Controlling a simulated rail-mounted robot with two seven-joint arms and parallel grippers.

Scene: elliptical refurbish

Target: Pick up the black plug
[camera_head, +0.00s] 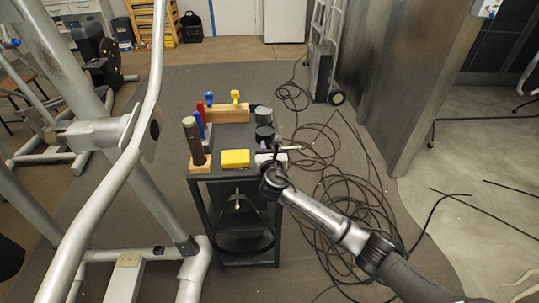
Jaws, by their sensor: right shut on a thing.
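My right gripper (277,150) reaches in from the lower right over the right edge of a small dark table (220,176). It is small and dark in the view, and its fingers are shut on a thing. A dark round piece (264,132), which looks like the black plug, is right by the fingertips. The exact contact is too small to see. A second dark cylinder (263,115) stands just behind it. My left gripper is not in view.
The table also holds a yellow box (235,158), a wooden block with upright tools (199,158) and a wooden rack (227,113). A pale item (265,159) lies near the gripper. Grey exercise-machine tubes (120,170) rise at left. Black cable (335,180) coils cover the floor at right.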

